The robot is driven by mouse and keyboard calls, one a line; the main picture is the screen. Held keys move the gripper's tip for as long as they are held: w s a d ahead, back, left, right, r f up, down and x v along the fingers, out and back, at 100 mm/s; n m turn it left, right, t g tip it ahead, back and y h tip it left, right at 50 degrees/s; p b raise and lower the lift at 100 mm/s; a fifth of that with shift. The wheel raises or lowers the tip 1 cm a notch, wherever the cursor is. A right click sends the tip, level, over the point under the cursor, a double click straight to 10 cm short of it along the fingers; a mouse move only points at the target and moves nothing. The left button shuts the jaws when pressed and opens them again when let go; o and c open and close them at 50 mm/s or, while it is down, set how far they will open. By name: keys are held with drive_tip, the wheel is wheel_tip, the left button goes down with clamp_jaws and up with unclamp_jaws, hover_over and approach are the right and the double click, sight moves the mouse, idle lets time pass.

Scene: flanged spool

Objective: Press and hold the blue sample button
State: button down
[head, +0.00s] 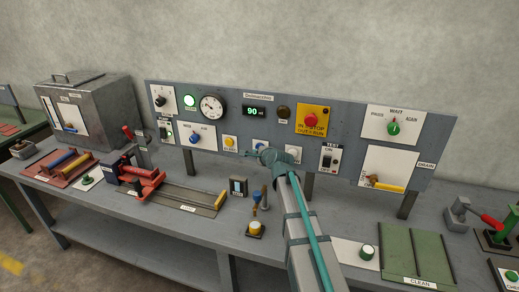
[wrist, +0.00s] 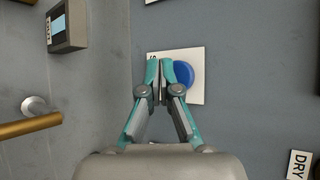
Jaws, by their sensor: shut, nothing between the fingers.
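The blue sample button (wrist: 184,75) is a round blue cap on a square white plate (wrist: 196,97) on the grey panel. In the head view the blue button (head: 259,146) sits in the panel's lower row, partly behind my gripper. My gripper (wrist: 162,82) is shut and empty. In the wrist view its fingertips cover the left part of the button and plate. In the head view my gripper (head: 249,153) is just in front of the panel, at the button's lower left. I cannot tell whether the tips touch the button.
A yellow button (head: 229,142) is left of the blue one and a white button (head: 293,151) is right of it. A red stop button (head: 310,120) is above right. A brass-coloured fitting (head: 255,200) and a small box (head: 238,186) stand on the bench below.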

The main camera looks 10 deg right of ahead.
drive_tip(key=s+a, duration=0.1)
drive_tip(key=s, duration=0.1)
drive_tip(key=s+a+p, duration=0.1)
drive_tip(key=s, duration=0.1)
drive_tip(key=shift+a, duration=0.15)
idle(1.9)
drive_tip(key=s+m+t+y+b, duration=0.1)
drive_tip(key=s+a+m+t+b, duration=0.1)
drive_tip(key=b, duration=0.1)
drive_tip(key=s+m+t+y+b, duration=0.1)
drive_tip(key=shift+s+a+f+t+y, duration=0.1)
drive_tip(key=shift+s+a+t+y, duration=0.1)
drive_tip(key=shift+a+t+y, duration=0.15)
idle(0.4)
